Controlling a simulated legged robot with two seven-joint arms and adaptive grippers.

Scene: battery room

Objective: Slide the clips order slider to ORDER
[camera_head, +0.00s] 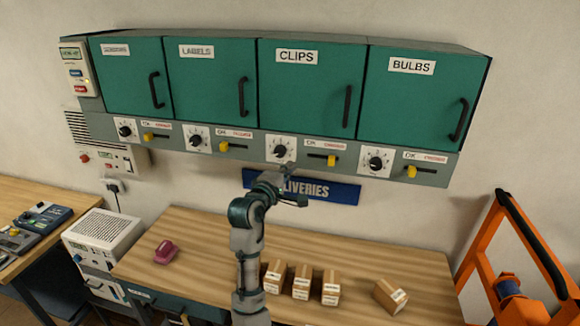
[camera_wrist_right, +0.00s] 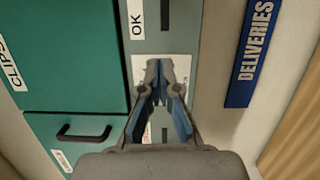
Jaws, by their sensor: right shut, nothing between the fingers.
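The clips order slider has a yellow knob (camera_head: 331,160) on the grey strip below the CLIPS door (camera_head: 308,90). The knob sits at the right end of its slot, on the red-lettered side away from the OK label. In the wrist view part of the dark slot (camera_wrist_right: 165,15) shows beside OK; the knob is out of frame. My right gripper (camera_head: 287,170) is shut and empty, left of the knob and apart from it, near the clips dial (camera_head: 281,149). In the wrist view the closed fingers (camera_wrist_right: 160,78) cover most of the dial's white plate. My left gripper is not in view.
Other yellow knobs (camera_head: 411,171) sit at the left ends of their slots. A blue DELIVERIES sign (camera_head: 335,190) is below the strip. Several small boxes (camera_head: 302,283) and a pink item (camera_head: 166,252) lie on the wooden bench (camera_head: 210,235). An orange frame (camera_head: 540,240) stands right.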

